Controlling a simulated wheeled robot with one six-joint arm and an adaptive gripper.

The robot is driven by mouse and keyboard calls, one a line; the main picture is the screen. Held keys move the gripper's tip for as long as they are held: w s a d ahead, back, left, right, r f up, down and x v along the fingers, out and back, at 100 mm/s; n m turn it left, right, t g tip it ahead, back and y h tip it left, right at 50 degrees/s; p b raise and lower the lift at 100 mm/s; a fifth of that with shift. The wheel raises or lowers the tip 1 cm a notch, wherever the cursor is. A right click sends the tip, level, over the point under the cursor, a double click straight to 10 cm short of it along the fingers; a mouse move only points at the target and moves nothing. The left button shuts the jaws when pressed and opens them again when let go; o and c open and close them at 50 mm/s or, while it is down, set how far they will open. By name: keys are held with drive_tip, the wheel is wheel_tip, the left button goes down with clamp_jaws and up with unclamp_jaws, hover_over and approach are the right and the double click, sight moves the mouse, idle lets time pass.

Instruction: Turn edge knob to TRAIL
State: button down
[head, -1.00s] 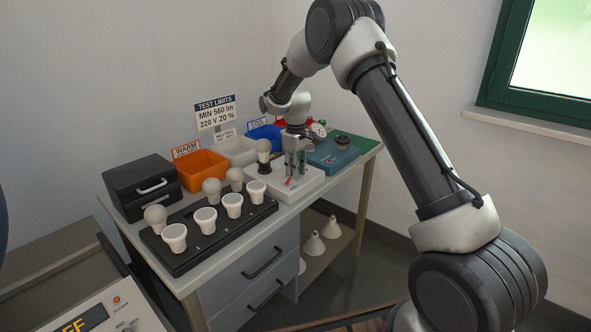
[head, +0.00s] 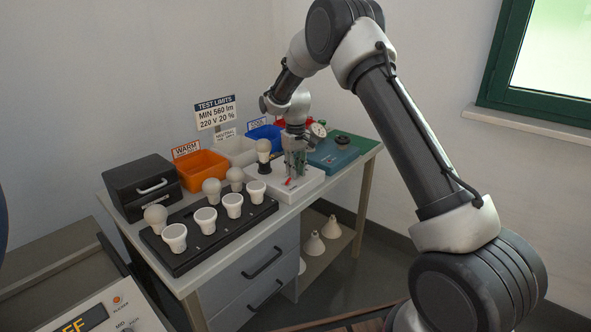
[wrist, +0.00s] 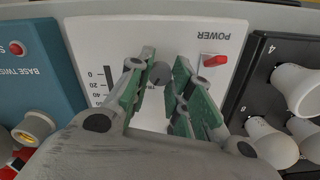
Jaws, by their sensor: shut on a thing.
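The edge knob (wrist: 161,73) is a small round grey knob on the white test unit (wrist: 95,32). A partly hidden label beginning with "TR" shows beside it in the wrist view. My gripper (wrist: 161,78) has its green-padded fingers on either side of the knob and is shut on it. The knob's pointer and exact setting cannot be made out. In the head view my gripper (head: 295,172) points down at the white unit (head: 312,186) and hides the knob.
A red POWER switch (wrist: 214,60) sits close to the right finger. A teal base-twist unit (head: 333,154) stands beside the white unit. The black bulb rack (head: 185,258) with several bulbs is on the other side. Orange (head: 203,168), white and blue bins stand behind.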

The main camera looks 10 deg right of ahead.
drive_tip(key=c, duration=1.3)
unclamp_jaws()
drive_tip(key=shift+o, duration=0.2)
wheel_tip(320, 180, up, 12)
